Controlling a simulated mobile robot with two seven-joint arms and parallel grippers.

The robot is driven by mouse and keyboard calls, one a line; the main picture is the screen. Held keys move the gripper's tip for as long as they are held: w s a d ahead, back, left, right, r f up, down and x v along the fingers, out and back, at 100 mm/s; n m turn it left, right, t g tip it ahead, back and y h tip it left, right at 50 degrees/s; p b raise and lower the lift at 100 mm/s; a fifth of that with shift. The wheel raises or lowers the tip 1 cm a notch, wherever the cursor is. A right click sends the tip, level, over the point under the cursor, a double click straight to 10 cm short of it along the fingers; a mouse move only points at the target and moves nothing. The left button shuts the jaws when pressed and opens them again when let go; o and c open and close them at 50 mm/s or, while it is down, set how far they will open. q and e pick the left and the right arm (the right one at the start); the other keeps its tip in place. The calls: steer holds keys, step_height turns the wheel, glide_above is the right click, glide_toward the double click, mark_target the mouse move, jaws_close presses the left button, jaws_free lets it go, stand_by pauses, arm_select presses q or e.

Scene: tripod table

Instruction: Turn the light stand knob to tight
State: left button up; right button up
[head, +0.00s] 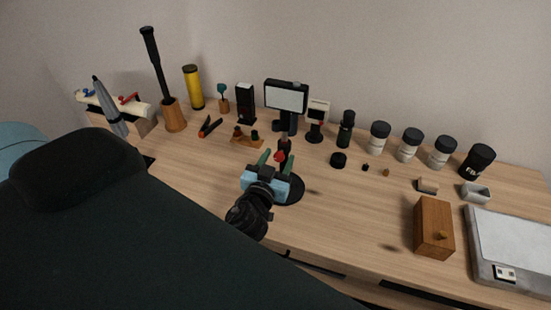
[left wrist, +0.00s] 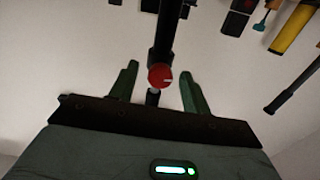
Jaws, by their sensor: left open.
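The light stand has a round black base (head: 294,191) on the table and a dark upright pole (left wrist: 165,35). Its round red knob (head: 280,155) sits low on the pole. In the left wrist view the knob (left wrist: 160,76) faces me, with a pale mark pointing right. My left gripper (head: 274,160) is open in front of the pole. Its green fingers (left wrist: 159,70) stand on either side of the knob, with visible gaps on both sides in that view. The gripper's body hides part of the base in the head view. My right gripper is in neither view.
A lit panel (head: 286,97) stands behind the gripper. A wooden box (head: 433,228) stands front right. The tabletop between the base and that box is clear.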

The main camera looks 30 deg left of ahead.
arm_select(q)
steer(key=shift+w+a, duration=0.15)
steer(key=shift+w, duration=0.25)
steer(key=c, duration=1)
